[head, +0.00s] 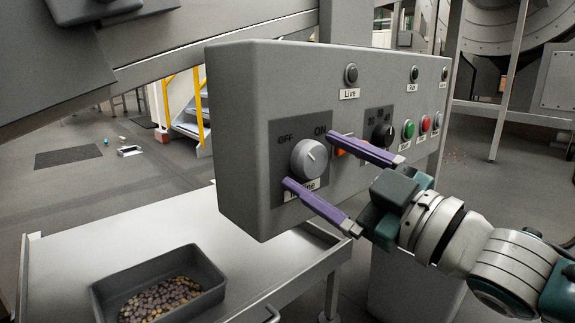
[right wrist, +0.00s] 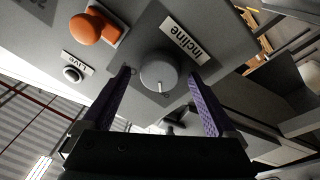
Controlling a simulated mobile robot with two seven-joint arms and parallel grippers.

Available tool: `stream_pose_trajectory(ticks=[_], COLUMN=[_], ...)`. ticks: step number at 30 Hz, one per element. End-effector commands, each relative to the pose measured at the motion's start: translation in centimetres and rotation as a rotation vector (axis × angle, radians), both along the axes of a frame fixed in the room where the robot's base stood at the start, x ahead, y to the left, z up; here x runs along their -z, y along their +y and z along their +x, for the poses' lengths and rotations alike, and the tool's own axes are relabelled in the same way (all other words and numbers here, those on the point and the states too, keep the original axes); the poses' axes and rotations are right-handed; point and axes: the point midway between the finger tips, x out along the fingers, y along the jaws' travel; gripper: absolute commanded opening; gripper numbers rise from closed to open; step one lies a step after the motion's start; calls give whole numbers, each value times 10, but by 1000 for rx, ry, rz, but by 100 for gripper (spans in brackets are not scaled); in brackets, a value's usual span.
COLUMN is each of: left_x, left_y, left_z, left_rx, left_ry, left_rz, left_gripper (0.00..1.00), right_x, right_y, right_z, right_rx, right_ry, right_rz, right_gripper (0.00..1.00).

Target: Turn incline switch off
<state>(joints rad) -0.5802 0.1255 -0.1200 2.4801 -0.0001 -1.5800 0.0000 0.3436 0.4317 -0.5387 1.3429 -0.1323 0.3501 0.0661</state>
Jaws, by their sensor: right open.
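The incline switch is a round grey knob (head: 309,158) on a dark plate marked OFF and ON, at the left of the grey control box (head: 235,120). Its pale pointer line seems to lean up and right, toward ON. The "Incline" label below it is partly covered by a finger. My right gripper (head: 312,160) is open, its purple fingers on either side of the knob. In the right wrist view the knob (right wrist: 159,72) sits between the fingertips, with a gap visible on each side. My left gripper is not in view.
An orange switch (head: 346,147) is partly behind the upper finger, with a black knob (head: 382,134) and green (head: 408,129) and red (head: 425,123) buttons farther right. Below is a metal table (head: 150,232) with a grey bin (head: 205,287) of candies.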

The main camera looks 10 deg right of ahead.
Motion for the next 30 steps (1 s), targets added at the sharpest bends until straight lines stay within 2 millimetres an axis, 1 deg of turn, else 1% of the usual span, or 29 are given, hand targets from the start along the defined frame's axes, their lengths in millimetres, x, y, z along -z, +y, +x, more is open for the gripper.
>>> stream_pose_trajectory(ticks=[5, 8, 11, 15, 18, 21, 25, 30], left_x=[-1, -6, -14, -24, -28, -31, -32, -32], left_y=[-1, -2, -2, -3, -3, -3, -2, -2], left_z=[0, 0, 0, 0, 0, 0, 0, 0], left_rx=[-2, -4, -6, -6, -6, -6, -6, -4], left_ry=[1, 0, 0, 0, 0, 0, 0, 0], left_rz=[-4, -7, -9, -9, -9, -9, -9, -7], left_gripper=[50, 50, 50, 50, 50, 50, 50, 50], right_x=[0, 1, 2, 8, 11, 14, 16, 16], right_y=[-1, -6, -15, -31, -41, -49, -54, -54], right_z=[-1, -9, -23, -47, -62, -73, -81, -82], right_rx=[0, 1, 1, 1, 1, 0, 1, -1], right_ry=[2, 4, 6, 6, 6, 4, 1, -1], right_rz=[1, 0, -1, -1, 0, -2, 0, 0], right_gripper=[93, 93, 93, 93, 93, 93, 93, 93])
